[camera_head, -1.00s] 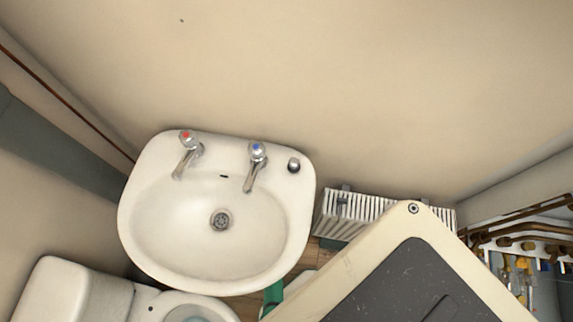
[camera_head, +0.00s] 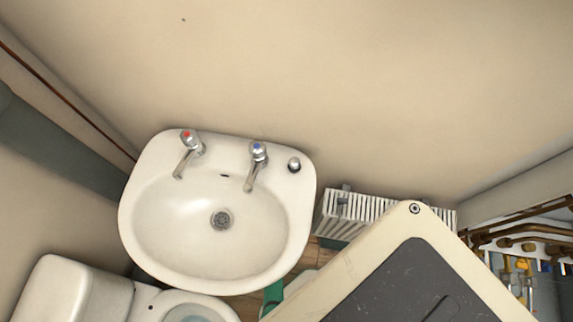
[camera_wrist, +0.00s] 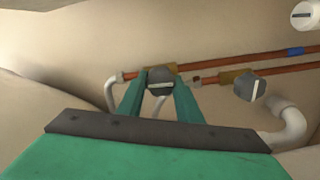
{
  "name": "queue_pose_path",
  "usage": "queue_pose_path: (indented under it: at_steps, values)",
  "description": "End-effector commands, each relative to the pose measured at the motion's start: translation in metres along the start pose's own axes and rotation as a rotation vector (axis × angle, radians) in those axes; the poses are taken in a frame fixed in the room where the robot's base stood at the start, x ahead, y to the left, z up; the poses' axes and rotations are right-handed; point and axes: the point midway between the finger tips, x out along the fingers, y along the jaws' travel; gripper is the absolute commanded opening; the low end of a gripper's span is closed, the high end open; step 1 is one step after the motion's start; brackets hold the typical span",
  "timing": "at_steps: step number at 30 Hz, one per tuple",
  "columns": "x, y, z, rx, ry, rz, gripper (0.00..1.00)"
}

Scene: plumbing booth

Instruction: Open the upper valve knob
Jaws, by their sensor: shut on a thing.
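In the wrist view, the two green fingers of my gripper (camera_wrist: 160,88) reach forward on either side of a round dark grey valve knob (camera_wrist: 160,76) with a pale bar across its face. My gripper is shut on this knob, which sits on a copper pipe with a brass fitting. A second grey valve knob (camera_wrist: 250,87) with a pale bar is to the right, on another pipe. The head view shows neither of these knobs, only a bit of green (camera_head: 272,297) beside the sink.
White bent pipes (camera_wrist: 288,125) run close on both sides of the fingers. A white round slotted part (camera_wrist: 305,14) is at the top right. In the head view are a sink (camera_head: 175,235), a toilet (camera_head: 75,290), a radiator (camera_head: 350,208) and more pipework (camera_head: 520,235) at right.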

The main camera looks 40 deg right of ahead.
Motion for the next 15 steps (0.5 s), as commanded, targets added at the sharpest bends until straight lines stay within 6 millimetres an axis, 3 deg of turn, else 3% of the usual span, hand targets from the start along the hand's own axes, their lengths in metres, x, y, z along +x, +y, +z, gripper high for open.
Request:
queue_pose_path:
  at_steps: [7, 8, 10, 15]
  values:
    - [-0.0012, -0.0008, -0.0009, 0.001, 0.002, -0.002, 0.1]
    - [-0.0013, -0.0009, -0.0009, 0.001, 0.001, -0.002, 0.34]
    - [-0.0012, -0.0008, -0.0008, 0.001, 0.001, -0.002, 0.51]
    - [-0.0006, -0.0005, -0.0005, 0.001, 0.001, -0.001, 0.51]
